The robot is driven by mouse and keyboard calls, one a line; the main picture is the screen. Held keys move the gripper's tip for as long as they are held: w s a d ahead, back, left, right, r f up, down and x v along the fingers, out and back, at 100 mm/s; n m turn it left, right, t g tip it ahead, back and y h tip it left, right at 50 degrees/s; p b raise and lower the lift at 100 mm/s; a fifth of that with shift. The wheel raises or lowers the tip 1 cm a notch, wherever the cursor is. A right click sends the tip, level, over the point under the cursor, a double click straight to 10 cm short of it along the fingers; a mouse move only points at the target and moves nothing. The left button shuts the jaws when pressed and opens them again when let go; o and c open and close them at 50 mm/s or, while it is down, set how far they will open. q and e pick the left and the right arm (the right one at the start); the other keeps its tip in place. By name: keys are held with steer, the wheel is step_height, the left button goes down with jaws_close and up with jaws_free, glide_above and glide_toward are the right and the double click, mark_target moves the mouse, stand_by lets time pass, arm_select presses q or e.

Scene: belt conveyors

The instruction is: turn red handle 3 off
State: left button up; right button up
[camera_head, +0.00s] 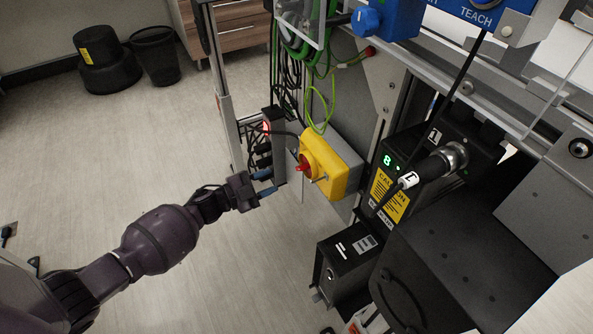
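The red handle (304,163) is a rotary knob on the face of a yellow switch box (323,166), fixed to the grey side of the machine near the middle of the view. No number shows on it, and I cannot tell its exact turn position. My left gripper (269,183) comes in from the lower left. Its two bluish fingertips are apart with nothing between them. It is left of and slightly below the handle in the picture, with a visible gap to it. My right gripper is not in view.
Black connectors and cables (262,152) hang just left of the yellow box. A green-yellow wire (318,118) loops above it. A black unit with a caution label (388,196) and a smaller black box (347,262) stand to the right.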

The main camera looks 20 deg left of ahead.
mark_target(298, 169)
arm_select(q)
steer(key=b+x, duration=0.1)
steer(key=x, duration=0.6)
steer(key=shift+w+d+f+b, duration=0.2)
steer(key=shift+w+d+b, duration=0.05)
steer(key=shift+w+b, duration=0.1)
steer(key=shift+w+d+r, duration=0.15)
steer(key=shift+w+d, duration=0.15)
steer(key=shift+w, duration=0.05)
jaws_close()
